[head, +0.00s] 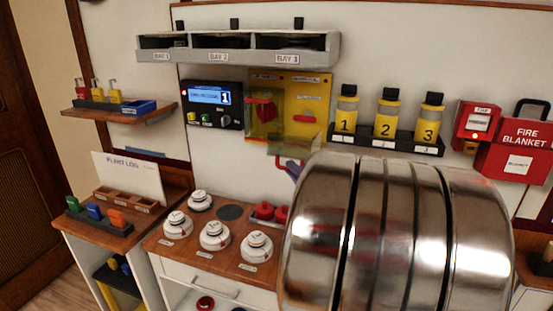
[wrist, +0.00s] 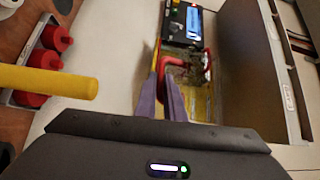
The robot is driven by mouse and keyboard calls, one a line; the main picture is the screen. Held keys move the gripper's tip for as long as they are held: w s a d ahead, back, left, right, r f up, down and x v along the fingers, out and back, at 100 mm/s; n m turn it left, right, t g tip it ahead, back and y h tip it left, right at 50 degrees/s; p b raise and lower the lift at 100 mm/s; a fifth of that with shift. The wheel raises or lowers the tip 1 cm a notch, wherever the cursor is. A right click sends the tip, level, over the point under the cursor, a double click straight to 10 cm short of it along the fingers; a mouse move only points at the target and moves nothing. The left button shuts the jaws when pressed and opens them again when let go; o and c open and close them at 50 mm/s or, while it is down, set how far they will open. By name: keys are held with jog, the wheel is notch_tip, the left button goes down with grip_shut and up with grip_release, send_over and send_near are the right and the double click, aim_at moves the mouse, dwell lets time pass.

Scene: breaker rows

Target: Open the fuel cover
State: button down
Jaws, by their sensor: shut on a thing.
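The yellow panel (head: 315,95) on the back wall carries a red round knob (head: 264,112) behind a translucent greenish cover (head: 283,148). Part of the cover appears to stand out from the panel, low down; its exact angle is hard to tell. A red handle (head: 284,162) shows at its lower edge, and it also shows in the wrist view (wrist: 178,62). My gripper (head: 293,168) has purple fingers shut on the red handle, seen also in the wrist view (wrist: 166,88). My large shiny arm links hide much of the right foreground.
A display unit (head: 213,103) hangs left of the panel. A bay shelf (head: 240,57) is above. A rack of yellow bottles (head: 387,143) stands to the right. White round detectors (head: 215,235) and red-topped items (head: 265,211) sit on the counter (head: 180,255) below.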

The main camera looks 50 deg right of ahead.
jog(key=shift+d+f, duration=0.2)
jog(key=shift+f, duration=0.75)
jog(key=shift+d+f, duration=0.15)
jog(key=shift+f, duration=0.8)
jog(key=c, duration=1.9)
grip_release()
jog(key=shift+r, duration=0.1)
jog(key=shift+o, duration=0.3)
jog(key=shift+d, duration=0.1)
jog(key=shift+s, duration=0.15)
